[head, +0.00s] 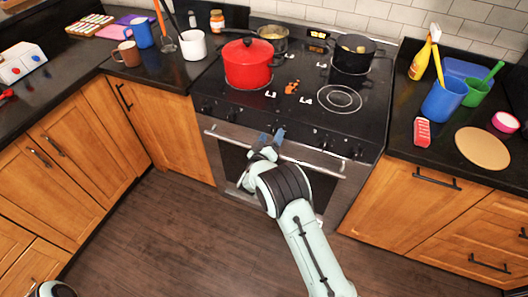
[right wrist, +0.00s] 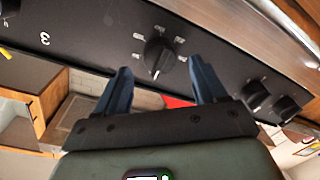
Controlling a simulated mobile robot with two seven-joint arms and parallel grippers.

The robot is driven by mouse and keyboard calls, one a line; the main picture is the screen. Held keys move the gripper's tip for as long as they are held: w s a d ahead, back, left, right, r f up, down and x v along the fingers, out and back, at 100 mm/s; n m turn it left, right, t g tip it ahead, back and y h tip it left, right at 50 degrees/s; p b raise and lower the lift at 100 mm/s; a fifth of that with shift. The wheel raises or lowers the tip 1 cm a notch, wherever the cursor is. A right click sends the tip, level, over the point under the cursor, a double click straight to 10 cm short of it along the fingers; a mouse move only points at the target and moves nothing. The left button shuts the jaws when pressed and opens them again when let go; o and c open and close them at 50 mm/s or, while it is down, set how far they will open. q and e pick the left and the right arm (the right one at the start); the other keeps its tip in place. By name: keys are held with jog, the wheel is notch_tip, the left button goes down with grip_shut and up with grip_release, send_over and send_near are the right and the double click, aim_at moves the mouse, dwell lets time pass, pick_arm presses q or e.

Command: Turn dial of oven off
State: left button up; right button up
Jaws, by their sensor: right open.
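The oven (head: 222,137) has a black front panel with several dark knobs above its door handle. My right gripper (head: 272,136) is at the middle of this panel in the head view and hides part of it. In the right wrist view, a round black dial (right wrist: 158,55) with white marks around it lies ahead of the open right fingers (right wrist: 160,68), roughly centred between their tips. The fingers look apart from the dial, with nothing held. My left gripper does not show; only a piece of my body is at the lower left of the head view.
Two more knobs (right wrist: 253,93) sit beside the dial. A red pot (head: 247,66) and a black pan (head: 353,55) stand on the cooktop. The oven handle (head: 315,163) runs just below the panel. Counters flank the oven, and the floor (head: 165,235) in front is clear.

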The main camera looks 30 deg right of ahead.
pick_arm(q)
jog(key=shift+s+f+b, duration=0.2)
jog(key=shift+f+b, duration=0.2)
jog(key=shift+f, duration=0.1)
pick_arm(e)
jog(key=v, duration=1)
jog(key=shift+s+a, duration=0.15)
jog(key=shift+a, duration=0.05)
jog(key=shift+f, duration=0.1)
